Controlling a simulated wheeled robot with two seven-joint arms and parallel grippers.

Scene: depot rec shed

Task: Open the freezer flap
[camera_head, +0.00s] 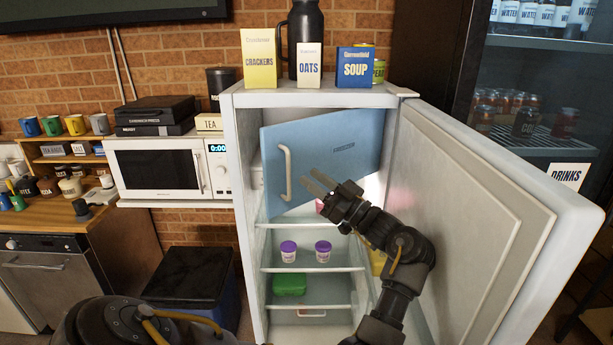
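The blue freezer flap (335,145) is in the upper part of the open white fridge (243,200). It stands partly open, its left edge swung out towards me and its right edge farther back. Its pale upright handle (286,172) is near the left edge. A pink item (320,206) shows partly below the flap.
The fridge door (480,190) stands wide open on the right. Below the flap, shelves hold two purple-lidded tubs (289,251) and a green box (290,284). Cartons, including crackers (259,60), and a dark flask stand on top. A microwave (160,170) is at the left.

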